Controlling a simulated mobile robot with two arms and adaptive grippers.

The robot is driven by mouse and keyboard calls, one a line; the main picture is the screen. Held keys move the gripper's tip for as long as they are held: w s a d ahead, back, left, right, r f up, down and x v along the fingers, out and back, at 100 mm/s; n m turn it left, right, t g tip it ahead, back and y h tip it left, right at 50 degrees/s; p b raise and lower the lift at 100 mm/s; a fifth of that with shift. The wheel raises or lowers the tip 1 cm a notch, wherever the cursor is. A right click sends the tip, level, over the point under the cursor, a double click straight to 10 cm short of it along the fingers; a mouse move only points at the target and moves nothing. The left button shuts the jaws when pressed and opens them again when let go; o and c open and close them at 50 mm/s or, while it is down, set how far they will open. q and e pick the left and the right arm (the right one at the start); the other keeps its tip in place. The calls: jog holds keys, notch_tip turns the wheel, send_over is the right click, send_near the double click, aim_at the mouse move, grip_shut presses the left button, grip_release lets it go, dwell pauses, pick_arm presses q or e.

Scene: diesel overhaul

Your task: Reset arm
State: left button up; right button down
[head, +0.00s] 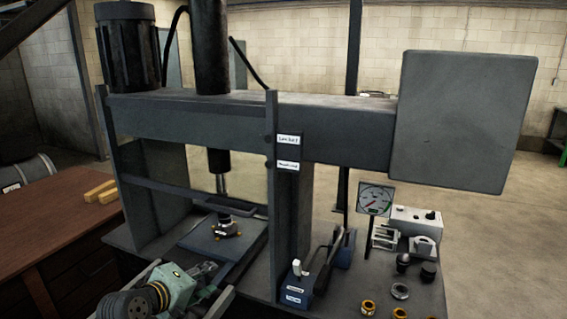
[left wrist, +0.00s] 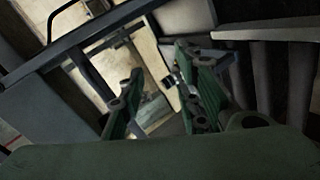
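My left gripper (head: 213,280) shows low in the head view, in front of the press. Its green fingers also show in the left wrist view (left wrist: 160,62), spread apart with nothing seen between them. The grey hydraulic press (head: 240,120) stands behind it on a dark bench. A small dark part with brass-coloured pieces (head: 227,226) sits on the press bed plate (head: 205,240) below the ram (head: 222,180). The gripper is apart from that part, nearer to me. My right gripper is not in view.
A pump with a lever (head: 298,285) stands right of the press bed. A gauge (head: 376,199), a white box (head: 415,218) and several rings (head: 400,291) are on the bench's right. A wooden table (head: 50,225) with yellow blocks (head: 100,190) is at left.

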pick_arm(q)
jog(key=s+d+f+m+g+y, duration=0.2)
jog(key=s+f+m+g, duration=0.3)
jog(key=s+f, duration=1)
jog(key=s+f+m+g+y, duration=0.2)
jog(key=s+m+g, duration=0.35)
jog(key=s, duration=1.85)
notch_tip(320, 180, down, 27)
jog(key=m+b, duration=0.2)
jog(key=b, duration=0.1)
jog(key=s+a+f+b, duration=0.2)
jog(key=s+a+f, duration=0.1)
jog(key=s+f, duration=1.5)
notch_tip(320, 180, down, 3)
jog(key=shift+s+a+r+b, duration=0.1)
jog(key=shift+s+a+b, duration=0.15)
jog(key=shift+b, duration=0.15)
